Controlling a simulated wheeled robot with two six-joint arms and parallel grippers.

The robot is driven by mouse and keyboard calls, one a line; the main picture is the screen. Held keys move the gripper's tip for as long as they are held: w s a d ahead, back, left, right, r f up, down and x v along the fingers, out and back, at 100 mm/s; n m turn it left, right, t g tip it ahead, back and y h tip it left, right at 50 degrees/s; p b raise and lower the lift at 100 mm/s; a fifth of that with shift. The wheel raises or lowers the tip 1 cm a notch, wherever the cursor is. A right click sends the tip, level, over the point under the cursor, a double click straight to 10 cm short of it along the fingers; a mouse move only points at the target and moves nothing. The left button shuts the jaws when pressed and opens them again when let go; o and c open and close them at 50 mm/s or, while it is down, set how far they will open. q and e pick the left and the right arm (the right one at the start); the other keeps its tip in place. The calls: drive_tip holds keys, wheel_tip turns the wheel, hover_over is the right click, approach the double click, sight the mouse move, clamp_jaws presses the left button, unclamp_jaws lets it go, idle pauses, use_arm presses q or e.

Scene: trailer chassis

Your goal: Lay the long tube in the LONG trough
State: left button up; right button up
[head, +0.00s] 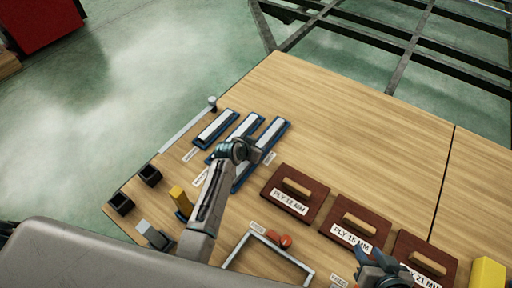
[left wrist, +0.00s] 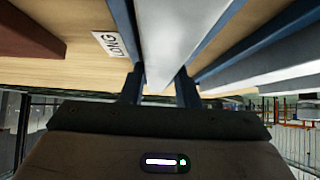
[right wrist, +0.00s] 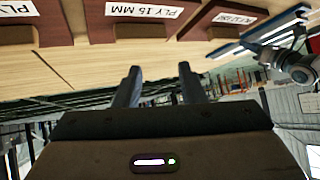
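Three blue troughs with pale tubes lie side by side in the head view. The rightmost is the long trough (head: 284,124), and the long tube (head: 268,138) shows along it, partly hidden by my left arm. My left gripper (head: 256,152) is low over this trough. In the left wrist view the long tube (left wrist: 180,35) runs between my left fingers (left wrist: 160,88), with blue trough walls (left wrist: 122,25) on both sides and a LONG label (left wrist: 109,44) beside them. Whether the fingers press on the tube is unclear. My right gripper (right wrist: 160,85) is open and empty near the plywood blocks.
The other troughs (head: 214,127) lie to the left. Dark red plywood blocks (head: 296,193) with handles stand right of the arm. Black bins (head: 121,203), a yellow block (head: 180,198) and a grey frame (head: 290,258) lie nearer. The far table top is clear.

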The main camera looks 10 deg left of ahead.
use_arm(q)
drive_tip(key=o, duration=0.4)
drive_tip(key=shift+c, duration=0.2)
drive_tip(key=shift+r, duration=0.15)
drive_tip(key=p+v, duration=0.2)
drive_tip(key=v, duration=1)
drive_tip(key=shift+r+p, duration=0.1)
drive_tip(key=shift+p, duration=0.3)
use_arm(e)
drive_tip(key=shift+s+d+r+n+g+h, duration=0.3)
drive_tip(key=shift+s+d+r+g+h, duration=0.3)
drive_tip(key=shift+g, duration=0.6)
drive_tip(key=shift+d+r, duration=0.1)
drive_tip(key=shift+r, duration=0.05)
